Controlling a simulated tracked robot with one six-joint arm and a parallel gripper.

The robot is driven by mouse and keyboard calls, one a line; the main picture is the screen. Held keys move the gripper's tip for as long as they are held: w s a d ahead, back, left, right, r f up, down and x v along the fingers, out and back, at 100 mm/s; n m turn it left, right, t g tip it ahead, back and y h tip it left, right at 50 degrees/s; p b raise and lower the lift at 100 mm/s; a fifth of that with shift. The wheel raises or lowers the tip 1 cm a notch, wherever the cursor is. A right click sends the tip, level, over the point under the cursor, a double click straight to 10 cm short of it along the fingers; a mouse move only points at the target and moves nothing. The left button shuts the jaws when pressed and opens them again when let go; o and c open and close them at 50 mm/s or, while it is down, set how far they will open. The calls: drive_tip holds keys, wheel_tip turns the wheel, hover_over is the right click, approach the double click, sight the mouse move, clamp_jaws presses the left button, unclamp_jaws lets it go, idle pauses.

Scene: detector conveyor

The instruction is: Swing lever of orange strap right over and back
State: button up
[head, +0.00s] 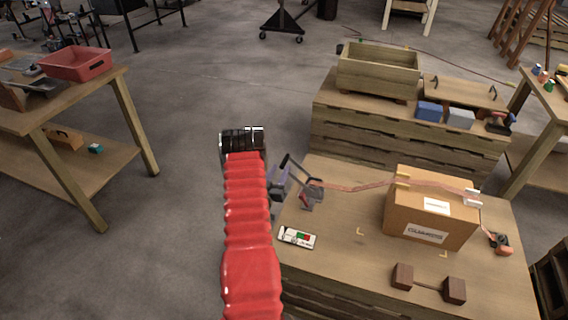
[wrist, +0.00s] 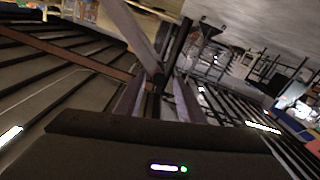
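The orange strap (head: 355,188) runs from a grey ratchet (head: 312,192) at the left over a cardboard box (head: 432,213) on the pallet-borne board. The ratchet's dark lever (head: 299,168) stands up and leans to the left, towards my gripper (head: 279,188). In the head view my red arm sleeve hides part of the gripper. In the wrist view the fingers of my gripper (wrist: 160,98) are apart. Dark and grey bars, seemingly the lever (wrist: 153,72), meet between or just beyond the fingertips. Contact cannot be made out.
A small white device (head: 298,237) lies in front of the ratchet. Two brown blocks joined by a bar (head: 429,284) lie at the front. An orange-and-black tool (head: 498,241) is right of the box. A wooden crate (head: 378,70) stands on pallets behind.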

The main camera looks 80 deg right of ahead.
sight(283, 165)
drive_tip(key=shift+s+d, duration=0.15)
drive_tip(key=shift+d, duration=1.35)
drive_tip(key=shift+s+d, duration=0.15)
drive_tip(key=shift+d, duration=1.3)
drive_tip(key=shift+c, duration=0.4)
clamp_jaws()
drive_tip(key=shift+a, duration=0.15)
